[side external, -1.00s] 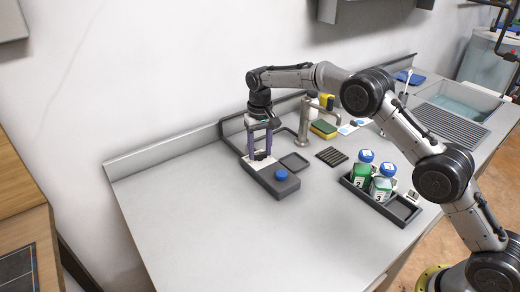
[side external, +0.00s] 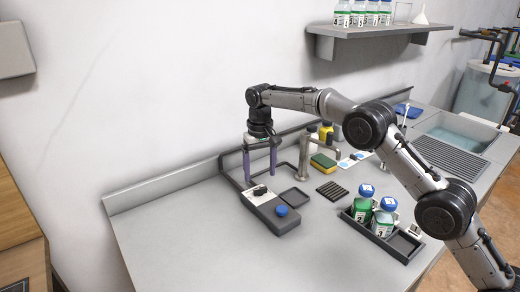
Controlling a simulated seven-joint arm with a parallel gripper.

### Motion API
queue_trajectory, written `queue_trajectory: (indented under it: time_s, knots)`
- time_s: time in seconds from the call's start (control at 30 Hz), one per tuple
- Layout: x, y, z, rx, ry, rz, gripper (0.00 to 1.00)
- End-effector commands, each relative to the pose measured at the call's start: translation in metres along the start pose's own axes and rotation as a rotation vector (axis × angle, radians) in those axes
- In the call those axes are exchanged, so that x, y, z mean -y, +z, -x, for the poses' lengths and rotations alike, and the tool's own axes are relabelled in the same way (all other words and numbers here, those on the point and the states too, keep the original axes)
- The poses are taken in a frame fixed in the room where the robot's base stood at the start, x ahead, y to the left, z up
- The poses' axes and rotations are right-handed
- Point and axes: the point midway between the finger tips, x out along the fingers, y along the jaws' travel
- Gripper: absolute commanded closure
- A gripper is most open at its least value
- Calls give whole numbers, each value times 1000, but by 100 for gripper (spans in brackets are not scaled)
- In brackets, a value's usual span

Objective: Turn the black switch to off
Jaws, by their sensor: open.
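The black switch (side external: 260,190) is a small dark knob on the white plate of a dark grey box (side external: 268,212) on the counter. Its handle looks roughly crosswise to the box, but its markings are too small to read. My gripper (side external: 260,177) points down over the switch end of the box. Its two purple fingers are spread apart and empty, with the tips slightly above and behind the knob. The knob shows in front of the fingers, and I see no contact.
A dark pipe runs behind, with a metal faucet (side external: 304,160) to the right. The counter's front left (side external: 185,240) is clear.

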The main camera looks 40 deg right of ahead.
Motion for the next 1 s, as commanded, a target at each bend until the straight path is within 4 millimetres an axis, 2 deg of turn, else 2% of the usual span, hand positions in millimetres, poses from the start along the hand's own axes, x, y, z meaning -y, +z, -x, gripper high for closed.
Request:
queue_trajectory:
  time_s: [0.03,0.2,0.33,0.6,1.0]
  knots:
    - [0,-1,13,-4,-2,0,18]
    - [0,-1,50,-6,-2,0,18]
    - [0,-1,69,-3,-1,1,18]
    - [0,0,86,-1,0,1,18]
    - [-1,0,90,-5,-2,-2,18]
